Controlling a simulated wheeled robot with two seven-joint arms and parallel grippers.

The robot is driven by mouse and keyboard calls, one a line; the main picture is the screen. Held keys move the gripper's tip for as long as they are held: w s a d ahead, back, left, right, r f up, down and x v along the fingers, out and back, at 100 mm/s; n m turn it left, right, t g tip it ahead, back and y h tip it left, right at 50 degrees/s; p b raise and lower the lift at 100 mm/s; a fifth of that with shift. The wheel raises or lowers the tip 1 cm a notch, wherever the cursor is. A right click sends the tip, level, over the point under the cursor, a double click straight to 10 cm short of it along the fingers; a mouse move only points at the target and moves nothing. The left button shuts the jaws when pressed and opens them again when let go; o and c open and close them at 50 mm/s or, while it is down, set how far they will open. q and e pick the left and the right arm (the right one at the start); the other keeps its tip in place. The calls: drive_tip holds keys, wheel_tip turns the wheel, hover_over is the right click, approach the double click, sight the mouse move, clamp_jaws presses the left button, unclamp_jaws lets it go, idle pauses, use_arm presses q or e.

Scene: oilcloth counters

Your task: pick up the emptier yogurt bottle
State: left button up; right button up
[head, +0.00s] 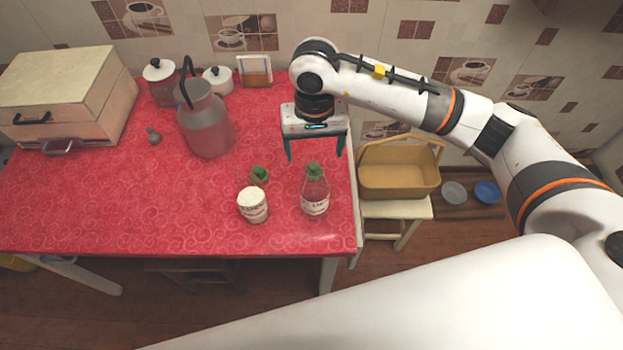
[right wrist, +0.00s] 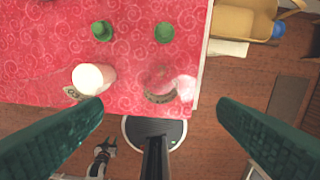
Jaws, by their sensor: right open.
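Two clear bottles with green caps stand upright near the red counter's front right corner. The left bottle (head: 253,206) is white up to its shoulder; it also shows in the right wrist view (right wrist: 92,78). The right bottle (head: 315,190) looks mostly clear, with the red cloth showing through and a pale label low down; it looks emptier. It also shows in the right wrist view (right wrist: 160,78). My right gripper (head: 314,158) is open and empty, pointing down, just behind and above the right bottle's cap in the head view.
A yellow basket (head: 398,176) sits on a stool to the right. The counter's front left is clear.

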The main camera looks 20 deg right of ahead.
sight(314, 162)
drive_tip(key=f, duration=0.2)
drive_tip(key=f+p, duration=0.1)
drive_tip(key=shift+s+f, duration=0.3)
drive_tip(key=shift+f, duration=0.1)
drive_tip(key=shift+w+f, duration=0.1)
drive_tip(key=shift+f, duration=0.15)
drive_tip(key=shift+f+p, duration=0.3)
drive_tip(key=shift+p, duration=0.05)
wheel_tip(314, 162, down, 4)
drive_tip(key=shift+f+p, duration=0.15)
drive_tip(key=shift+p, duration=0.9)
drive_tip(key=shift+f, duration=0.2)
drive_tip(key=shift+c, duration=1.2)
use_arm(q)
drive_tip(key=r, duration=0.1)
drive_tip(key=s+r, duration=0.2)
drive_tip(key=r, duration=0.1)
drive_tip(key=shift+s, duration=0.1)
use_arm(e)
drive_tip(key=c, duration=1.4)
